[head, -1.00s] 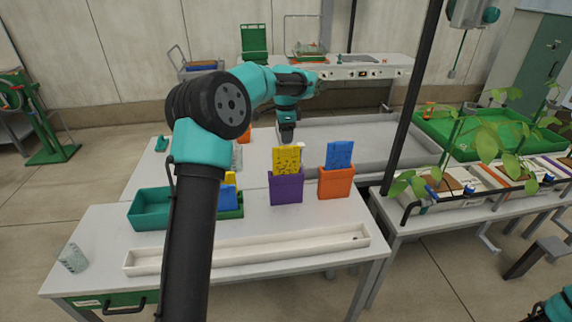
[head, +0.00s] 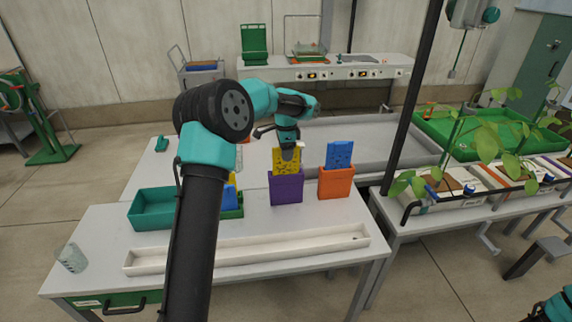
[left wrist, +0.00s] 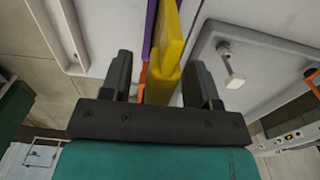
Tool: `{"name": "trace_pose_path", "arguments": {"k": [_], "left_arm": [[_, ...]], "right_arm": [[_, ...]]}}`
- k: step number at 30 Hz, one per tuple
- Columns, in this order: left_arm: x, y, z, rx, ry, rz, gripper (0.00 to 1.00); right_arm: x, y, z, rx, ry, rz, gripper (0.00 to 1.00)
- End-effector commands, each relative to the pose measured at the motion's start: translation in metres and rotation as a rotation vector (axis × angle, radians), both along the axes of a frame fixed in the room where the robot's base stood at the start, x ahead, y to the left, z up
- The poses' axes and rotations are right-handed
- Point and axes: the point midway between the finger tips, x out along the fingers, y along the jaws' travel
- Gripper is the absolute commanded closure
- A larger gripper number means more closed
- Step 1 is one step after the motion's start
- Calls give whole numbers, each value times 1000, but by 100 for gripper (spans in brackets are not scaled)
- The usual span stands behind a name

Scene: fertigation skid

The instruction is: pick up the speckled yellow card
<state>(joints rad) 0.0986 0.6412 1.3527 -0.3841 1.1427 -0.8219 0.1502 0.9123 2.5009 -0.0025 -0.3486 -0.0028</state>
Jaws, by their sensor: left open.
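The speckled yellow card (head: 282,167) stands upright in a purple holder (head: 286,187) on the white table. My left gripper (head: 290,152) is over the top of the card and hides part of its upper edge. In the left wrist view the yellow card (left wrist: 170,62) lies between the two open fingers of my left gripper (left wrist: 161,75), with visible space on both sides. The purple holder shows there as a strip beside the card (left wrist: 150,28). My right gripper is not in view.
An orange holder (head: 336,184) with a speckled blue card (head: 340,155) stands just right of the purple one. A teal bin (head: 153,209), a long white trough (head: 250,247) and a clear beaker (head: 72,257) share the table. A dark post (head: 411,100) rises at the right.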

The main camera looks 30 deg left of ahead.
Motion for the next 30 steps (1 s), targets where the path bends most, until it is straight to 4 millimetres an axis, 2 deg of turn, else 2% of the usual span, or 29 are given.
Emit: {"name": "trace_pose_path", "arguments": {"k": [3, 17, 30], "left_arm": [[0, 0, -6, 0, -2, 1, 45], [0, 0, -6, 0, -2, 0, 45], [0, 0, -6, 0, -2, 0, 87]], "right_arm": [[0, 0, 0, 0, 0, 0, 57], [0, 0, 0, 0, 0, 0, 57], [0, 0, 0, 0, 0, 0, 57]]}}
